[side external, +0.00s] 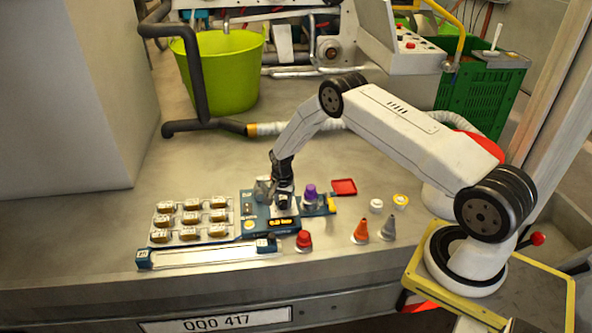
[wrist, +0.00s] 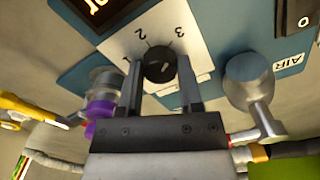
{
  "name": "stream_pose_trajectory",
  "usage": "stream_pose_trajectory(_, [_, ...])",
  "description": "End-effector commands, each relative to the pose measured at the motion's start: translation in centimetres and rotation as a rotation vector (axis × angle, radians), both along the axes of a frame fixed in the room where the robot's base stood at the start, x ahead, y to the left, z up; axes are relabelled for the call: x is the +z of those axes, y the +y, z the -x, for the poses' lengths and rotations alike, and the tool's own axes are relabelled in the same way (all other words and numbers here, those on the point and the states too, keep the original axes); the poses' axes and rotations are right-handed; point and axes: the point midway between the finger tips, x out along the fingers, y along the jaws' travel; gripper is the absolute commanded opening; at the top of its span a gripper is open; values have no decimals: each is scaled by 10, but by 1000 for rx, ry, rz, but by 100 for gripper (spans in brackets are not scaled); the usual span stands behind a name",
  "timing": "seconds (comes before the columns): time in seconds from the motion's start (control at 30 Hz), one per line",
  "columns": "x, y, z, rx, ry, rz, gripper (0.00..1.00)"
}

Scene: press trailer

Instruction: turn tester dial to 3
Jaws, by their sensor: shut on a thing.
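The tester (side external: 254,223) is a blue unit with a lit amber display, on the grey bench left of centre. Its black round dial (wrist: 158,64) sits on a pale plate marked with numbers; 2 and 3 are readable in the wrist view. My gripper (wrist: 158,72) has one finger on each side of the dial and is shut on it. The dial's pointer is too small to read with certainty. In the side view my gripper (side external: 281,192) reaches down over the tester and hides the dial.
A purple-capped part (side external: 310,191) stands close right of my gripper, and a metal cup-like part (wrist: 248,78) is close by in the wrist view. A tray of several brown pieces (side external: 190,218) lies left. A red-topped piece (side external: 304,240) and an orange cone (side external: 361,231) stand right.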

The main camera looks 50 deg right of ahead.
Motion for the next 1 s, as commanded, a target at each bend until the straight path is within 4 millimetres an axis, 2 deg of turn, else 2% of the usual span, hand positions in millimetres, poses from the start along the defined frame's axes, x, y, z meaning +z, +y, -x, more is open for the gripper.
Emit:
stream_pose_trajectory(0.23, [1,-1,-1,-94,-3,1,0])
stream_pose_trajectory(0.7, [1,-1,-1,-114,-3,1,0])
stream_pose_trajectory(0.73, [1,-1,-1,-114,-3,1,49])
stream_pose_trajectory(0.83, [1,-1,-1,-114,-3,1,81])
stream_pose_trajectory(1.0, [0,0,0,-113,-1,1,81])
